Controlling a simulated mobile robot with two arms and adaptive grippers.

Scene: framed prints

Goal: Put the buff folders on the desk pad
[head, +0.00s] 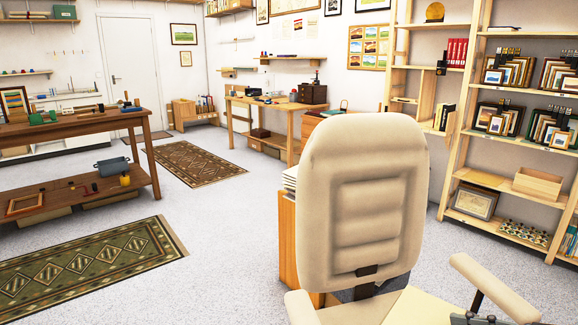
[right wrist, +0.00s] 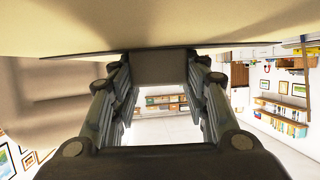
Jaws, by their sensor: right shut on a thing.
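A pale buff folder (head: 420,308) shows at the bottom edge of the head view, low between the armrests of the beige chair. Part of my dark right gripper (head: 476,319) shows at its right side, mostly cut off by the frame. In the right wrist view my right gripper (right wrist: 160,66) is shut on the folder (right wrist: 165,28), whose broad cream surface fills the top of the picture. How many folders it holds cannot be told. My left gripper is not in view. I cannot make out the desk pad in either view.
The beige office chair (head: 362,200) stands close in front, hiding much of a wooden cabinet (head: 287,240). Shelves (head: 480,178) line the right wall. A workbench (head: 75,125) stands left. Open floor (head: 225,230) and a green patterned rug (head: 85,265) lie at the left.

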